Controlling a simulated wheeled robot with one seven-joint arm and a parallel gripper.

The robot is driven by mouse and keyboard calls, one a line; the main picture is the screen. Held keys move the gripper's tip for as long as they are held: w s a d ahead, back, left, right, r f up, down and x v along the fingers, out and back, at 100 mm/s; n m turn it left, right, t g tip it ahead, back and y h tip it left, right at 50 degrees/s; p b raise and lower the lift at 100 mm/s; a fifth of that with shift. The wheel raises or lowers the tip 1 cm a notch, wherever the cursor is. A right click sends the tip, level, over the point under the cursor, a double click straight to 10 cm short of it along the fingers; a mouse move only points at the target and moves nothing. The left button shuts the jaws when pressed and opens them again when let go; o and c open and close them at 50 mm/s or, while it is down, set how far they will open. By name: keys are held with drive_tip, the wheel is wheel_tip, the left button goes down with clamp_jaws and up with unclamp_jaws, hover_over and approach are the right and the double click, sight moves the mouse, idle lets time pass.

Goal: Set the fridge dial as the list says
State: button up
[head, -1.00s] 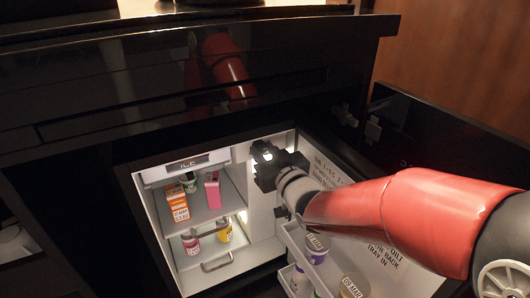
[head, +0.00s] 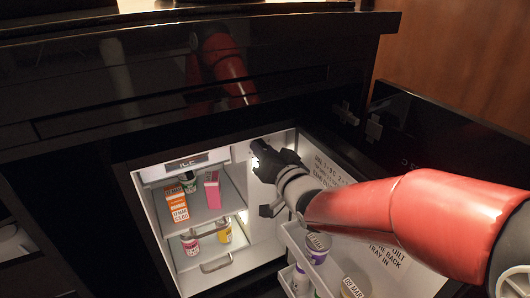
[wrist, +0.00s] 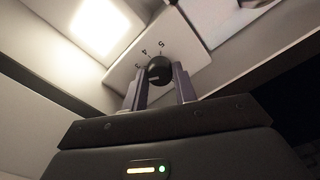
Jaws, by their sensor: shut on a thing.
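The fridge dial (wrist: 160,70) is a round black knob with a pale mark, on a light panel inside the fridge. Small figures, seemingly 3, 4 and 5, show around its upper left in the wrist view. My gripper (wrist: 160,84) has one finger on each side of the dial and is shut on it. In the head view my gripper (head: 258,152) reaches the upper right inner wall and hides the dial. The list (head: 328,168) is printed on the open door's inner side, partly covered by my arm and too blurred to read surely.
The small display (head: 188,164) at the fridge top is hard to read. An orange carton (head: 177,202), a pink carton (head: 212,190) and small pots stand on shelves. The door tray (head: 290,235) holds lidded jars below my arm. A lamp (wrist: 98,25) glows near the dial.

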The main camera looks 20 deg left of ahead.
drive_tip(key=m+p, duration=0.3)
drive_tip(key=m, duration=0.8)
drive_tip(key=shift+m+p, duration=0.4)
idle(0.3)
drive_tip(key=o, duration=1)
drive_tip(key=shift+c, duration=0.2)
drive_tip(key=p+v, duration=0.1)
drive_tip(key=v, duration=0.6)
drive_tip(key=shift+s+d, duration=0.2)
drive_tip(key=shift+d, duration=0.15)
drive_tip(key=shift+s, duration=0.1)
